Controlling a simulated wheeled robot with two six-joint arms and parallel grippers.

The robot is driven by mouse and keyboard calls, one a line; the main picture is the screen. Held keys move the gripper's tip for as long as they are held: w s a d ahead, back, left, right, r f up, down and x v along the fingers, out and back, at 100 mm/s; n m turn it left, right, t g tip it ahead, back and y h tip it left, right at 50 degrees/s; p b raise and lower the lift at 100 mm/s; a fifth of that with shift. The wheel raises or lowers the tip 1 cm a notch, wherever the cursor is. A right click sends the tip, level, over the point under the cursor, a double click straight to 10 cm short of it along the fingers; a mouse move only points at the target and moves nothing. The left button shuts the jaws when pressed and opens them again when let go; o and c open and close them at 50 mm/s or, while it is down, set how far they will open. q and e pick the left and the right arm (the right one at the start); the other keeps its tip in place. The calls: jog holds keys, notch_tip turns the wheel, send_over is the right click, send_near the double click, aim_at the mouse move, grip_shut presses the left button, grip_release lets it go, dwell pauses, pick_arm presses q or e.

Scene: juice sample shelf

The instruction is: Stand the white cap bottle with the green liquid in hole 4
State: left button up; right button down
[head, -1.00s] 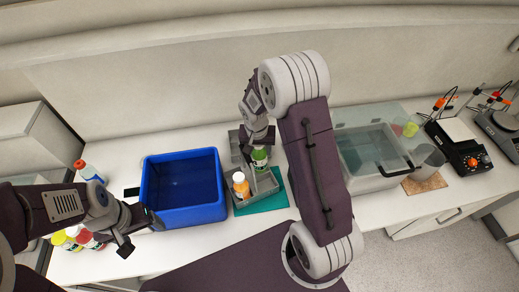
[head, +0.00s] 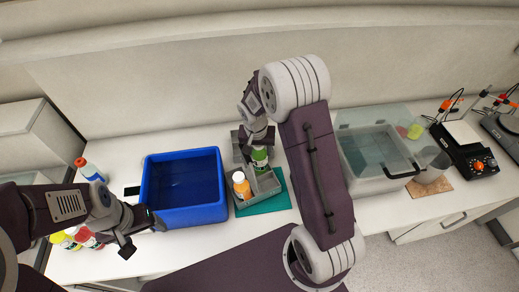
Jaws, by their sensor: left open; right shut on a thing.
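The bottle with green liquid (head: 260,158) stands upright in the grey rack (head: 268,187), at its back right part. Its cap is hidden by my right gripper (head: 259,146), which comes down from above and is shut on it. I cannot read hole numbers, nor tell whether the bottle is fully seated. A bottle with orange liquid and a white cap (head: 242,188) stands in the front left part of the rack. My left gripper (head: 143,232) is open and empty in front of the blue bin, at the left.
The rack sits on a teal mat (head: 278,201). A blue bin (head: 207,213) is left of it. An orange-capped bottle (head: 90,170) and several other bottles (head: 72,240) are at the far left. A clear lidded box (head: 370,182) and dark lab devices stand at the right.

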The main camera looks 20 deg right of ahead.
jog(key=shift+s+f+b, duration=0.1)
jog(key=shift+f+b, duration=0.2)
jog(key=shift+f, duration=0.1)
jog(key=shift+r, duration=0.15)
jog(key=shift+r+p, duration=0.65)
jog(key=shift+p, duration=0.05)
jog(key=shift+r, duration=0.35)
jog(key=c, duration=0.5)
grip_release()
